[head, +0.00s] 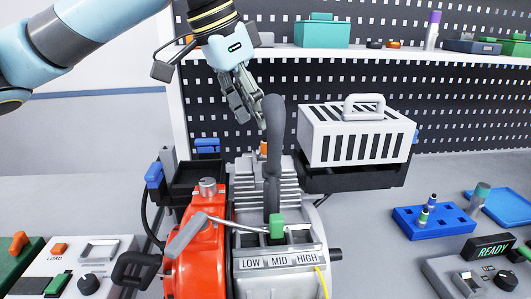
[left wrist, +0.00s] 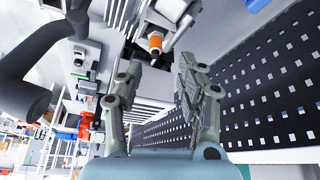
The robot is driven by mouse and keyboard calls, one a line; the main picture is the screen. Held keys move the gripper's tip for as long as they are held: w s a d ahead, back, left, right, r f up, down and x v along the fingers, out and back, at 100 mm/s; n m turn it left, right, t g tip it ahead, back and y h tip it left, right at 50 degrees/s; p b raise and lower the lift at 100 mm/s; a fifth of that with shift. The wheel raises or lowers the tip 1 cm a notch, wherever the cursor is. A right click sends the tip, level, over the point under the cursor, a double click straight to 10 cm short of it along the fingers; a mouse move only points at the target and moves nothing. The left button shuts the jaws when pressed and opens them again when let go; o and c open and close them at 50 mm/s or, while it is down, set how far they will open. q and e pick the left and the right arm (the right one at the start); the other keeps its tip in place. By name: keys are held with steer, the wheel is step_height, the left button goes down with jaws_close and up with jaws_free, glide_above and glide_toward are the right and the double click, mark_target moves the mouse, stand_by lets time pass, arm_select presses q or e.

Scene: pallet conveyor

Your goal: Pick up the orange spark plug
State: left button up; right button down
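The orange spark plug (head: 264,148) shows as a small orange piece at the top of the finned grey engine block (head: 252,180), partly hidden by a dark grey upright handle (head: 273,150). In the left wrist view the spark plug (left wrist: 155,42) shows its orange band and a lighter end, beyond the fingertips. My left gripper (head: 252,118) points down above the block, a little above and left of the plug, apart from it. The left wrist view shows its two fingers (left wrist: 160,65) spread with nothing between them. My right gripper is not in view.
The dark handle stands close beside the plug. A white slotted box (head: 355,135) with a handle is to the right. A red housing (head: 203,250) is at the front left. A blue tray (head: 405,222) holds small items. A pegboard (head: 450,110) rises behind.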

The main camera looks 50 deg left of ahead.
mark_target(265, 137)
arm_select(q)
steer(key=x, duration=0.3)
steer(key=shift+d+f, duration=0.2)
steer(key=shift+d, duration=0.15)
steer(key=shift+w+f, duration=0.15)
steer(key=shift+f, duration=0.4)
steer(key=shift+c, duration=0.2)
jaws_close()
